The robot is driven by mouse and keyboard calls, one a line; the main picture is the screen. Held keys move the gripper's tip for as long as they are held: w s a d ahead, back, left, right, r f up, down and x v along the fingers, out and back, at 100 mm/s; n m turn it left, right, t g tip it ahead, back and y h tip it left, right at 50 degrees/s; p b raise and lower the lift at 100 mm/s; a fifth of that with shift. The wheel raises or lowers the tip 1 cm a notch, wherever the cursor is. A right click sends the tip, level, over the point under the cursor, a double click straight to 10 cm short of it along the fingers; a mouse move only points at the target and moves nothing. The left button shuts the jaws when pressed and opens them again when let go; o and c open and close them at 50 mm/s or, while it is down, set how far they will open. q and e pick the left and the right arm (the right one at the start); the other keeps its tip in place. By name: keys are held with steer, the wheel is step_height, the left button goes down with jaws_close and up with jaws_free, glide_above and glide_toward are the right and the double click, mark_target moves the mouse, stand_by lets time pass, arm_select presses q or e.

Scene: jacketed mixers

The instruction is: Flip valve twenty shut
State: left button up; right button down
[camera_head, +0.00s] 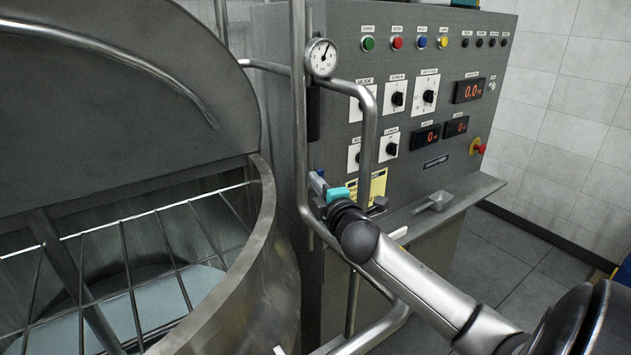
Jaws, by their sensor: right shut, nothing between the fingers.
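My right arm reaches in from the lower right. Its gripper (337,196) is at the steel pipework between the mixer and the control panel. The fingers are shut with nothing between them; the black wrist partly hides them. A small blue handle (317,183), seemingly a valve lever, is just left of the gripper tip, beside the upright pipe. Its number cannot be read, and its valve body is mostly hidden. I cannot tell whether the gripper touches the handle. My left gripper is not in view.
The open mixer kettle (262,235) with a bar grate fills the left. A pressure gauge (321,58) and bent pipes (368,130) stand close around the gripper. Behind is the control panel (455,130) with knobs and displays. A small metal scoop (436,201) lies on its ledge.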

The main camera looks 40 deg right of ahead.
steer(key=shift+s+d+r+m+g+p, duration=0.1)
steer(key=shift+d+r+m+g+p, duration=0.1)
steer(key=shift+d+m+p, duration=0.55)
steer(key=shift+s+d+r+m+g+p, duration=0.1)
steer(key=shift+d+m+g+p, duration=0.1)
steer(key=shift+d+m+p, duration=0.55)
steer(key=shift+a, duration=0.35)
steer(key=shift+s+a+f, duration=0.1)
steer(key=shift+s+a, duration=0.2)
steer(key=shift+s, duration=0.3)
steer(key=v, duration=1.3)
steer(key=shift+s, duration=0.45)
